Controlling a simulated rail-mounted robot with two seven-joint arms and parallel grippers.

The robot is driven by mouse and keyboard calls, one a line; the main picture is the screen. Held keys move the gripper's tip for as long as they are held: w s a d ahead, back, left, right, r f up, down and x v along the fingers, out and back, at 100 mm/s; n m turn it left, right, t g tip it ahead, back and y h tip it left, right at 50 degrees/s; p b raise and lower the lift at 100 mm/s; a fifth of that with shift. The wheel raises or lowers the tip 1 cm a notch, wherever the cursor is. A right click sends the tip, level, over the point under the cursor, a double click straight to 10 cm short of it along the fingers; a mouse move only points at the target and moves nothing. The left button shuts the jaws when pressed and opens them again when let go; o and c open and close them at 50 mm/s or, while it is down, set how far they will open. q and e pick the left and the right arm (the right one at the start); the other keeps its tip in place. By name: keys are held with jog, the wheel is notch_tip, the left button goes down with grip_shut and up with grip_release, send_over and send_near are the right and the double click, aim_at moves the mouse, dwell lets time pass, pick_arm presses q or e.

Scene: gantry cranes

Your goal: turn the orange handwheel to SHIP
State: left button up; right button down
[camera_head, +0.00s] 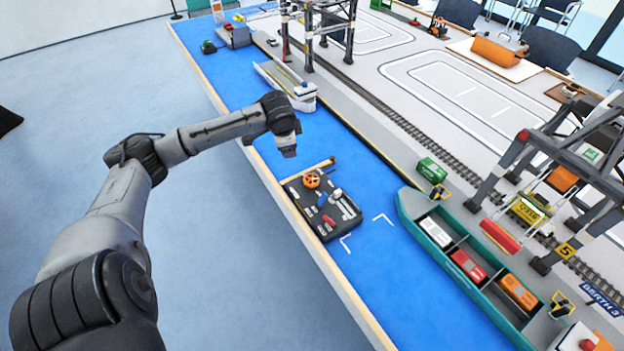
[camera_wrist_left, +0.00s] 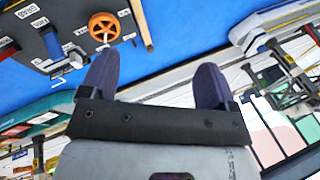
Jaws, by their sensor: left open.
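The orange handwheel (camera_head: 311,180) sits on the far end of a dark control panel (camera_head: 325,228) at the blue table's near edge. It also shows in the left wrist view (camera_wrist_left: 104,26), at the top, beyond my fingers. White labels lie beside it there, too small to read surely, so I cannot tell its setting. My left gripper (camera_head: 288,152) hangs above the table edge, beyond and left of the wheel in the head view. In the left wrist view its two dark fingers (camera_wrist_left: 155,80) are spread, with nothing between them. My right gripper is not in view.
The panel also carries a blue lever (camera_head: 323,200) and a red control (camera_head: 329,220). A wooden bar (camera_head: 318,168) lies just beyond the wheel. A grey ship (camera_head: 287,84) stands beyond my left gripper. A teal ship (camera_head: 455,260) with containers lies right of the panel.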

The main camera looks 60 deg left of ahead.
aim_at(311, 179)
pick_arm(q)
jog(key=w+d+f+m+h+b, duration=0.1)
jog(key=f+h, duration=0.1)
jog(key=f, duration=0.3)
jog(key=w+d+f+m+h+b, duration=0.1)
jog(key=w+d+f+h, duration=0.1)
jog(key=f, duration=0.2)
jog(key=w+d+f+m+h+b, duration=0.1)
jog(key=f+m+h, duration=0.1)
jog(key=f, duration=0.3)
jog(key=shift+w+d+f+h, duration=0.35)
jog(key=shift+h, duration=0.05)
